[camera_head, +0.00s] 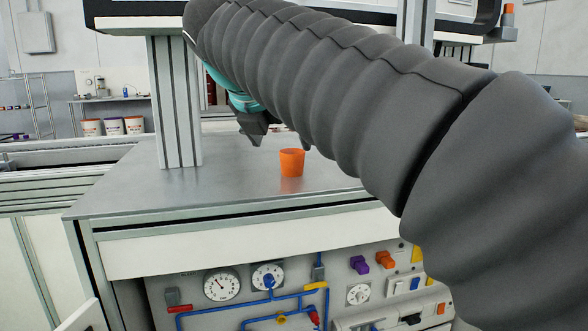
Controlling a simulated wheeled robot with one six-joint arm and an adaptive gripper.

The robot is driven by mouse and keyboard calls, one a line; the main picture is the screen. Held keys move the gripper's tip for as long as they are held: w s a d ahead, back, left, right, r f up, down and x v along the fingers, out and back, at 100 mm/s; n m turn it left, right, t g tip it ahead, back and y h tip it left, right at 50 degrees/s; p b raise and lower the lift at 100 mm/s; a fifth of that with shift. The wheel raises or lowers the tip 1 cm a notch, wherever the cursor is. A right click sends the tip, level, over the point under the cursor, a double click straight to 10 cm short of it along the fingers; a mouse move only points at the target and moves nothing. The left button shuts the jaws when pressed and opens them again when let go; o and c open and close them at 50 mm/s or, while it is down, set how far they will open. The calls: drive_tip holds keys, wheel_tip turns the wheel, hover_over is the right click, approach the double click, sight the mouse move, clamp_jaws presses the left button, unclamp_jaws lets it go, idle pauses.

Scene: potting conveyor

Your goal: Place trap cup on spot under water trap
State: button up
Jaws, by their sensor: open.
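An orange cup (291,163) stands upright on the grey metal tabletop (225,190), near the middle of the view. I take it for the trap cup. My gripper (281,142) is open, with its dark fingertips just above and behind the cup's rim in the picture; the right fingertip is partly hidden by my arm. I cannot tell whether it touches the cup.
A metal post (175,105) rises from the tabletop left of the cup. The panel carries gauges (221,285), purple and orange knobs (385,259) and switches. My arm hides the right side. Several buckets (112,126) stand at the back left.

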sight(292, 159)
drive_tip(key=x, duration=0.4)
drive_tip(key=shift+b, duration=0.35)
drive_tip(key=shift+w+r+b+x, duration=0.15)
drive_tip(key=shift+b+x, duration=0.2)
drive_tip(key=shift+x, duration=1.1)
drive_tip(key=shift+w+r+b+x, duration=0.1)
drive_tip(key=shift+b+x, duration=0.25)
drive_tip(key=shift+x, duration=1.1)
drive_tip(key=shift+a, duration=0.2)
drive_tip(key=c, duration=1.1)
drive_tip(key=shift+c, duration=0.2)
drive_tip(key=shift+r, duration=0.1)
